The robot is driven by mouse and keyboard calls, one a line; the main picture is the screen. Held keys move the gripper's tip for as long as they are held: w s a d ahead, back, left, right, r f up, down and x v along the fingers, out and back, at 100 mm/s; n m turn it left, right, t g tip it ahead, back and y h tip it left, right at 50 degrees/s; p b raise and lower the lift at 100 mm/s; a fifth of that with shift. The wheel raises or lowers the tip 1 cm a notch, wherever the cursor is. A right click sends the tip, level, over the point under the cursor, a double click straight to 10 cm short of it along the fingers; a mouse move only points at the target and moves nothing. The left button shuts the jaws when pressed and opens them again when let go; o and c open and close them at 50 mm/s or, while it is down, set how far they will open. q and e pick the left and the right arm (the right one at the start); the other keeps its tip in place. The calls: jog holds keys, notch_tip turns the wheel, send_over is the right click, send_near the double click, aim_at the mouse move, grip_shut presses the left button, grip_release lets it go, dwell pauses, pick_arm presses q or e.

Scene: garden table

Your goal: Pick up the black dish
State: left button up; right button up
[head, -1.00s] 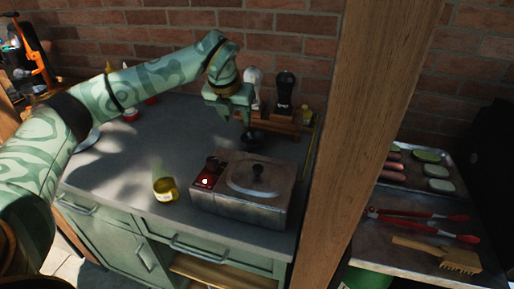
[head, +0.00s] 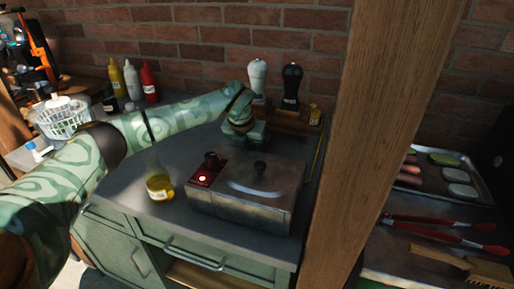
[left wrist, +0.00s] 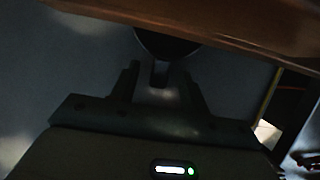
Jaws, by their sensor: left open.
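The black dish (left wrist: 165,44) shows in the left wrist view as a dark round shape, partly under the edge of the wooden rack. A short dark part, apparently its handle, points from it toward my gripper. My left gripper (left wrist: 158,78) is open, with one finger on each side of that part; the picture is too dark to tell whether they touch. In the head view my left gripper (head: 249,137) is low behind the metal food warmer (head: 240,207), and the dish is hidden there. My right gripper is not in view.
A wooden rack (head: 290,118) with a white mill (head: 257,78) and a black mill (head: 291,84) stands behind my gripper. A yellow-filled glass bottle (head: 159,187) stands left of the warmer. A thick wooden post (head: 385,140) rises at right.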

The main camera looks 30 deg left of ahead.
pick_arm(q)
jog(key=shift+w+f, duration=0.15)
jog(key=shift+f, duration=0.25)
jog(key=shift+r, duration=0.2)
jog(key=shift+c, duration=0.3)
grip_shut()
jog(key=shift+a+r, duration=0.1)
